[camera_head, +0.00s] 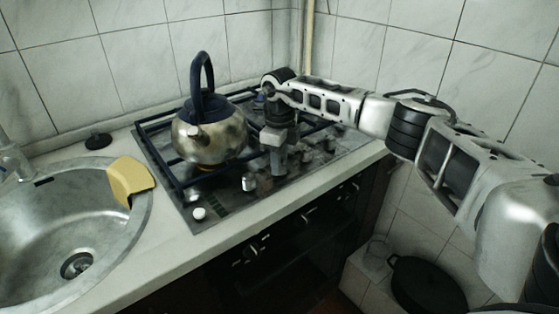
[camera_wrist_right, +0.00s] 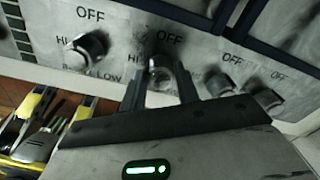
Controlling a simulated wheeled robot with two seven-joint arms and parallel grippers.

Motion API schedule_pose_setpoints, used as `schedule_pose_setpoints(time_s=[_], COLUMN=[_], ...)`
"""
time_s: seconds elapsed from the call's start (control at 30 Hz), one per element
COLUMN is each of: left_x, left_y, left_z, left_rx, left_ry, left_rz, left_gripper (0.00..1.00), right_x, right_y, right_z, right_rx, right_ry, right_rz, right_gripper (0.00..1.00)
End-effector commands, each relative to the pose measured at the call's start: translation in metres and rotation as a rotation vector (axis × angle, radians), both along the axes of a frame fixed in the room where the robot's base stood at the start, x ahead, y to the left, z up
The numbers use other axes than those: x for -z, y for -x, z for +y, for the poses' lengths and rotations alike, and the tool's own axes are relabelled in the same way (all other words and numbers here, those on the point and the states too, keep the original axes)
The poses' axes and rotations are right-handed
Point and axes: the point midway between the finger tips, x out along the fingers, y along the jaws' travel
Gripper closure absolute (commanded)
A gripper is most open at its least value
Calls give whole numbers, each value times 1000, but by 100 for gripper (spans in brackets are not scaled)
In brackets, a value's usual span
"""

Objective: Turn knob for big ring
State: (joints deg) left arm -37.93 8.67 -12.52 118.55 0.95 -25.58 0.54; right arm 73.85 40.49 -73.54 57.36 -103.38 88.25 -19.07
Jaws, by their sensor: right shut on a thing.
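The stove (camera_head: 190,192) is a dark hob with a knob panel along its front edge. My right gripper (camera_head: 278,168) reaches down to the panel from above. In the right wrist view my right gripper (camera_wrist_right: 160,84) is shut on a stove knob (camera_wrist_right: 161,70) under an "OFF" label; the fingers hide part of it, so its exact angle is unclear. Another knob (camera_wrist_right: 87,47) is to its left, with "HI" and "LOW" marks. Two smaller knobs (camera_wrist_right: 220,84) (camera_wrist_right: 268,99) are to its right. My left gripper is not in view.
A metal kettle (camera_head: 208,140) with a dark handle stands on the stove, left of my right gripper. A steel sink (camera_head: 40,225) with a yellow cloth-like piece (camera_head: 128,178) on its rim is at the left.

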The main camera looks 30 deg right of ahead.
Motion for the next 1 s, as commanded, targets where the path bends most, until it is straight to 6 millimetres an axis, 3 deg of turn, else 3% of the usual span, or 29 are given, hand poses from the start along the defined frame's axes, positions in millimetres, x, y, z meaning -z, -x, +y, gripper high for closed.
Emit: schedule_pose_setpoints(time_s=[0.4, 1.0], left_x=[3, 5], left_y=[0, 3], left_z=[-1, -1], left_rx=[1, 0], left_ry=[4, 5], left_rz=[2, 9], left_gripper=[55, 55], right_x=[-1, -1], right_y=[-1, -1], right_z=[0, 0], right_rx=[-222, -264], right_ry=[0, 0], right_rz=[-3, -3], right_gripper=[91, 91])
